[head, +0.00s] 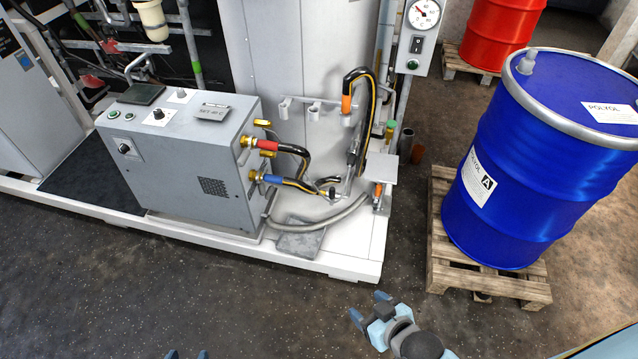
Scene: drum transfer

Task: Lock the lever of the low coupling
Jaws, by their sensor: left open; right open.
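On the right side of the grey unit (185,150), two brass hose couplings sit one above the other. The upper coupling has a red band (268,145), and the low coupling has a blue band (273,179). Small brass parts show around both; which is the low coupling's lever, and whether it is locked, I cannot tell. Black hoses run right from both couplings. My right gripper (369,307) is open and empty over the dark floor, well in front and to the right of the couplings. My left gripper (187,355) is open; only its fingertips show at the bottom edge.
The unit stands on a white raised platform (320,262) with a front edge. A hose with an orange band (347,103) hangs on a rack beside the unit. A blue drum (545,155) on a wooden pallet (470,279) stands at right. The floor in front is clear.

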